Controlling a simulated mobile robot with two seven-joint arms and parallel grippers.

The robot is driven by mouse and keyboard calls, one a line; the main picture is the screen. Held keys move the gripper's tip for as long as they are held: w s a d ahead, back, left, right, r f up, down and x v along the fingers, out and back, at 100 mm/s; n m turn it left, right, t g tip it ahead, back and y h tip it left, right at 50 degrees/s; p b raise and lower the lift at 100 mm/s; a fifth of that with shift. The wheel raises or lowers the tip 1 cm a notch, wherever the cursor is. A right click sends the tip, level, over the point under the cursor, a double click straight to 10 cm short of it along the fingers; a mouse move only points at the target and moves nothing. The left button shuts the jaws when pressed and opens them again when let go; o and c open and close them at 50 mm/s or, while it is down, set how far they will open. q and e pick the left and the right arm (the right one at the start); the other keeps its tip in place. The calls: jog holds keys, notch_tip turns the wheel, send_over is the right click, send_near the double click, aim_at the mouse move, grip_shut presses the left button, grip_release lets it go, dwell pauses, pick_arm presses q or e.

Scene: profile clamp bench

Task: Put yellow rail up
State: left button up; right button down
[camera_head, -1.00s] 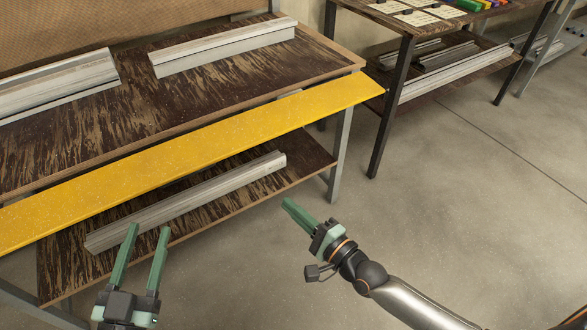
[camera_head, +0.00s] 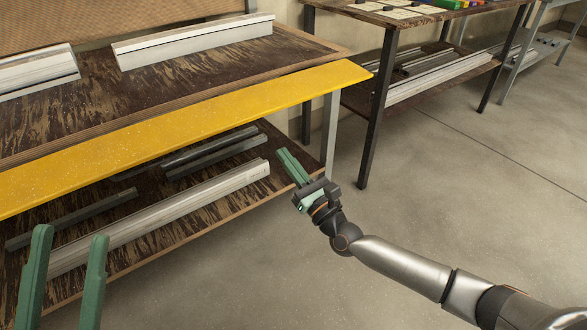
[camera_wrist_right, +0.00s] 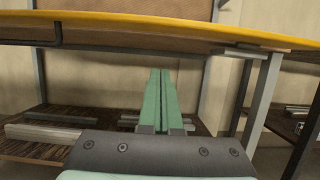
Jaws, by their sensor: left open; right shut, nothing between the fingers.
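The yellow rail (camera_head: 180,132) is a long flat board along the front of the workbench, running from the left edge to the bench's right corner. In the right wrist view its edge (camera_wrist_right: 160,19) crosses above my fingers. My right gripper (camera_head: 284,152) is shut and empty, below and in front of the rail near its right end; its closed green fingers also show in the right wrist view (camera_wrist_right: 160,74). My left gripper (camera_head: 71,234) is open and empty, below the rail at the lower left, in front of the lower shelf. Neither gripper visibly touches the rail.
Aluminium profiles (camera_head: 195,42) lie on the bench top. A pale profile (camera_head: 170,210) and dark bars lie on the lower shelf. A dark bracket (camera_wrist_right: 45,43) hangs under the rail. A bench leg (camera_head: 330,135) stands right of my right gripper. The floor at right is clear.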

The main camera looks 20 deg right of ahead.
pick_arm(q)
jog(key=shift+r+p, duration=0.7)
jog(key=shift+p, duration=0.05)
pick_arm(e)
jog(key=w+a+r, duration=0.1)
jog(key=w+r, duration=0.3)
jog(key=r, duration=0.1)
jog(key=shift+w+r, duration=0.15)
jog(key=shift+r, duration=0.15)
pick_arm(q)
jog(key=shift+a+r, duration=0.1)
jog(key=shift+r, duration=0.05)
pick_arm(e)
jog(key=shift+a+r, duration=0.1)
pick_arm(q)
jog(key=y+p, duration=0.1)
jog(key=w+n+y+p, duration=0.1)
jog(key=shift+w+a+p, duration=0.2)
jog(key=shift+w+p, duration=0.05)
jog(key=shift+p, duration=0.15)
pick_arm(e)
jog(key=shift+r+g, duration=0.3)
pick_arm(q)
jog(key=shift+w+y, duration=0.1)
jog(key=shift+y, duration=0.2)
jog(key=shift+w+n+p, duration=0.3)
jog(key=shift+p, duration=0.2)
pick_arm(e)
jog(key=shift+r, duration=0.15)
